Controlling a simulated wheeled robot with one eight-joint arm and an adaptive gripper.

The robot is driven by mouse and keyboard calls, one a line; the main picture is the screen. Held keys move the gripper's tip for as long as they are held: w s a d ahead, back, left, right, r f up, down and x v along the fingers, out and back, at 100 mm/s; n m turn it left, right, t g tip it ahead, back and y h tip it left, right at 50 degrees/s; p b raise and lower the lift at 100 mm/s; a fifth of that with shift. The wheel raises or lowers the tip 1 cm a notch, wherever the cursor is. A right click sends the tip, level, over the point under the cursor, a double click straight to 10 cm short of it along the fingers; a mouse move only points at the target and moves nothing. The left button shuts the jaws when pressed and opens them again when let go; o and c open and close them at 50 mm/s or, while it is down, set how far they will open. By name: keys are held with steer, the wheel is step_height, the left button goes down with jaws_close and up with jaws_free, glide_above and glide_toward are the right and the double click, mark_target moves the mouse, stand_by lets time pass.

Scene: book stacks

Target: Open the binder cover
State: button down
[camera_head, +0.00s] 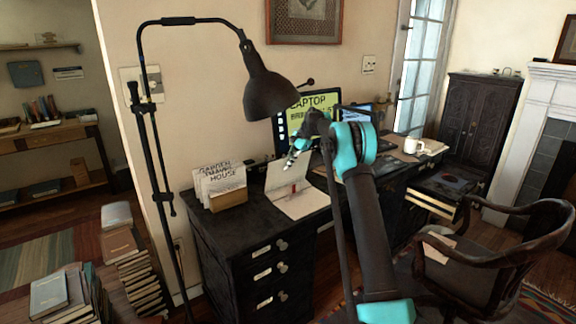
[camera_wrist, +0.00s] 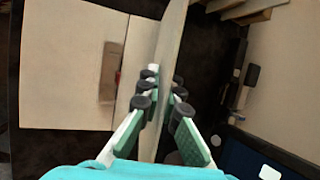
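The binder (camera_head: 302,203) lies on the dark desk with a pale inside and a small red item on it. Its pale cover (camera_head: 283,174) stands raised at a steep angle. In the wrist view the cover (camera_wrist: 170,55) rises nearly edge-on between the two fingers of my gripper (camera_wrist: 165,80), with fingertips close on both sides. The fingers look shut on the cover; any small gap is hard to see. The flat pale inside (camera_wrist: 65,60) lies to the left there. In the head view my gripper (camera_head: 292,156) is at the cover's upper edge.
A box of upright cards (camera_head: 220,185) stands left of the binder. A black lamp (camera_head: 270,90) hangs above, near my arm. A laptop screen (camera_head: 310,103) is behind, and a white mug (camera_head: 411,145) is to the right. A wooden chair (camera_head: 490,255) stands at the right.

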steer(key=shift+a+f, duration=0.1)
steer(key=shift+f, duration=0.1)
steer(key=c, duration=2)
jaws_free()
steer(key=shift+w+f, duration=0.1)
steer(key=shift+o, duration=1.2)
steer(key=v, duration=1.2)
